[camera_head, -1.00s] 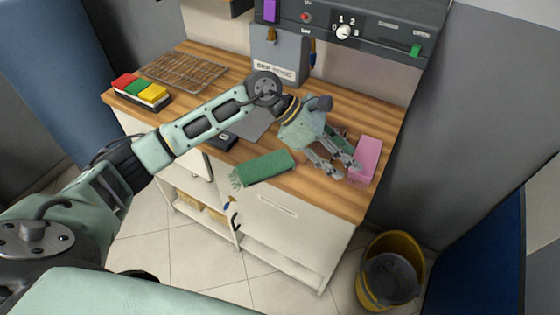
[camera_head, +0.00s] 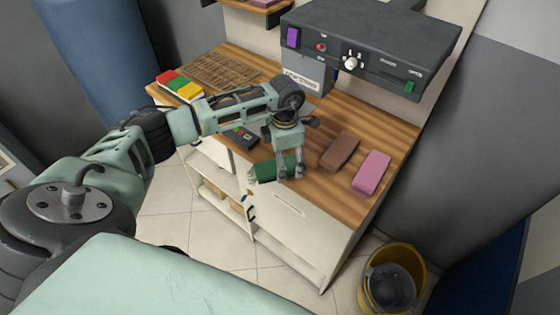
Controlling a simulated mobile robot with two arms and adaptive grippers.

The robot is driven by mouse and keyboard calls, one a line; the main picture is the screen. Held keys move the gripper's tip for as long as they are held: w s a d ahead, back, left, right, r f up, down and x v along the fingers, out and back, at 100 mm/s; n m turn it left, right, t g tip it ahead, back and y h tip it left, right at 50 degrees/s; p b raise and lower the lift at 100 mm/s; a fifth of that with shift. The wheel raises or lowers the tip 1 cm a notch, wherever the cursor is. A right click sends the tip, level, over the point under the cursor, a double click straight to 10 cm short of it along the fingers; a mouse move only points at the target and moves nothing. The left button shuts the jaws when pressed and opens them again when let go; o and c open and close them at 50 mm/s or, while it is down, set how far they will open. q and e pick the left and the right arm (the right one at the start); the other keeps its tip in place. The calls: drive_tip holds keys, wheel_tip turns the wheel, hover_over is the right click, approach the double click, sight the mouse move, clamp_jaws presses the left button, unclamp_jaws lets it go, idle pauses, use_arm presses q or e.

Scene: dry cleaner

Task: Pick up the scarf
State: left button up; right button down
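The green folded scarf (camera_head: 265,171), with a fringe at its left end, lies on the wooden counter (camera_head: 328,199) by the front edge. My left gripper (camera_head: 290,178) points down over the scarf's right end. Its two fingers are apart, with green cloth showing between them, and they hide part of that end. I see no clear sign that they pinch the cloth. My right gripper is not in view.
A brown block (camera_head: 340,152) and a pink block (camera_head: 371,172) lie right of the gripper. A dark device (camera_head: 240,137) lies to the left. A grey machine (camera_head: 370,45) overhangs the counter's back. A yellow bucket (camera_head: 372,293) stands on the floor.

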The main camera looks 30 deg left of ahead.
use_arm(q)
drive_tip(key=shift+f, duration=0.5)
drive_tip(key=shift+r, duration=0.1)
drive_tip(key=c, duration=1.3)
drive_tip(key=shift+o, duration=0.2)
